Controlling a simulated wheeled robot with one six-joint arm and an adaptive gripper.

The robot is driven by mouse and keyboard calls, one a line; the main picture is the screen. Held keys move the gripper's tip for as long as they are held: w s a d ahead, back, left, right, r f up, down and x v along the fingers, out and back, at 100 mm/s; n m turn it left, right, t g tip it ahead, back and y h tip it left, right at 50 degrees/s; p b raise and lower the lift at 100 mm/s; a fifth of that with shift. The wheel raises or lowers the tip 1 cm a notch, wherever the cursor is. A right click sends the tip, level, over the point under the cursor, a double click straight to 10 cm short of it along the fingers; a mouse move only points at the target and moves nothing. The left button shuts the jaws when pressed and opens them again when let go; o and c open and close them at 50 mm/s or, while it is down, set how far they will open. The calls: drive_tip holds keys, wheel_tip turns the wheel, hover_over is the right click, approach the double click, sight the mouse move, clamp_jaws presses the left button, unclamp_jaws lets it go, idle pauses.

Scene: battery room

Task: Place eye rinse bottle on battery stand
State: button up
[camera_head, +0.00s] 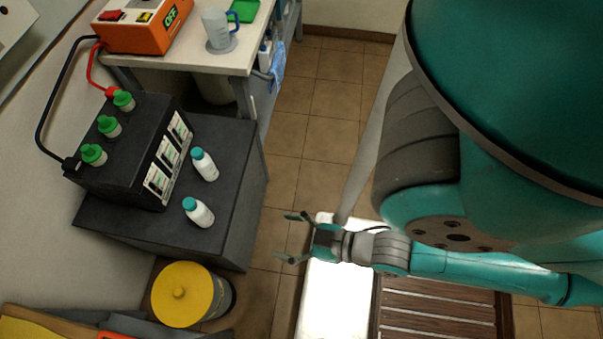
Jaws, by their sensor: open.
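Two white bottles with teal caps, one farther back (204,165) and one nearer (198,212), are on the dark grey battery stand (228,205), to the right of the battery. They look alike, and I cannot tell from their labels whether either is the eye rinse bottle. My gripper (285,238) is open and empty, right of the stand and apart from both bottles. Its fingers point left toward the stand.
A black battery (135,150) with green caps and cables fills the stand's left side. A yellow-lidded bin (181,293) stands in front. Behind is a white bench (185,66) with an orange charger (145,27) and a jug (216,29). Some stand top is bare around the bottles.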

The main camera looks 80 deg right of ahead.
drive_tip(key=s+a+r+t+y, duration=0.1)
drive_tip(key=s+r, duration=0.2)
drive_tip(key=r, duration=0.1)
drive_tip(key=shift+s+r, duration=0.2)
drive_tip(key=shift+r, duration=0.2)
